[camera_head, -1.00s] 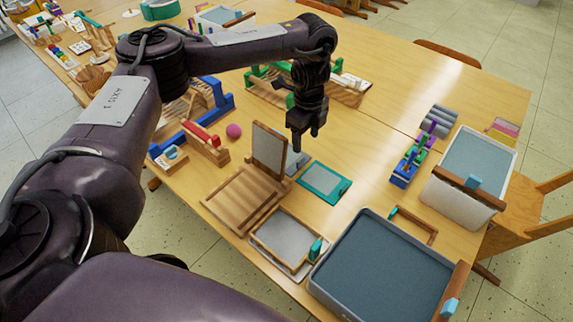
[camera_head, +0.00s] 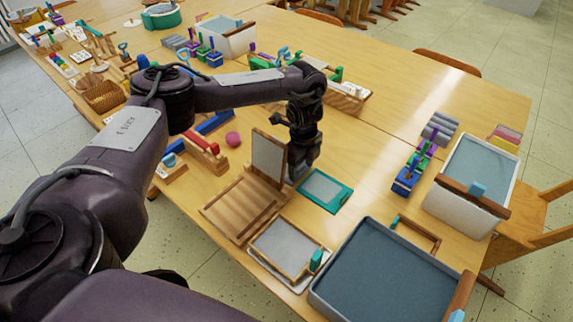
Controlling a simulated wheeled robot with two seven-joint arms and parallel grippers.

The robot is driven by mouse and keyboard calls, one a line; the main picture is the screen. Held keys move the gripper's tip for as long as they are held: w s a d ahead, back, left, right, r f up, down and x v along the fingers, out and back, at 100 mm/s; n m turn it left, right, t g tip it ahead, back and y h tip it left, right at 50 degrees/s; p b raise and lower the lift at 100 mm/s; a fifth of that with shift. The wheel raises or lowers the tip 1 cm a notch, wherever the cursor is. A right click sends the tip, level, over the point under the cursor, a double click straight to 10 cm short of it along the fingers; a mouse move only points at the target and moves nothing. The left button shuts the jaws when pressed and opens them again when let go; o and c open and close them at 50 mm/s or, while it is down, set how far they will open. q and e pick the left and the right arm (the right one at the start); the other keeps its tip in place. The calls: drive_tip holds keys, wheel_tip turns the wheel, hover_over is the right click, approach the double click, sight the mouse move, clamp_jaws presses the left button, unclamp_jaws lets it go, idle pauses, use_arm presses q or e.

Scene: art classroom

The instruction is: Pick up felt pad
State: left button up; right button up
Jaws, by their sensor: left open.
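A small flat grey-blue piece (camera_head: 292,181), which may be the felt pad, lies on the table just right of an upright board (camera_head: 268,154) on a slatted wooden stand. My left gripper (camera_head: 299,174) is over it, pointing down with its jaws open, and hides most of it. I cannot tell whether the fingers touch it. A grey sheet in a teal frame (camera_head: 343,197) lies flat just to the right of the gripper. My right gripper is not in view.
A framed grey screen (camera_head: 262,252) and a large grey tray (camera_head: 325,284) lie in front. A white bin (camera_head: 436,205) and a rack of coloured tools (camera_head: 405,187) stand at the right. A pink ball (camera_head: 233,139) is at the left. Bare table shows behind the teal frame.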

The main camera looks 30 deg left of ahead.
use_arm(q)
drive_tip(key=c, duration=1.1)
drive_tip(key=shift+o, duration=0.2)
drive_tip(key=shift+r, duration=0.55)
wheel_tip(320, 180, up, 6)
drive_tip(key=shift+f+p, duration=0.1)
drive_tip(key=shift+p, duration=0.2)
drive_tip(key=s+d+b, duration=0.1)
drive_tip(key=s+d, duration=0.1)
drive_tip(key=d, duration=1.5)
drive_tip(key=shift+s+d, duration=0.25)
drive_tip(key=shift+d, duration=0.15)
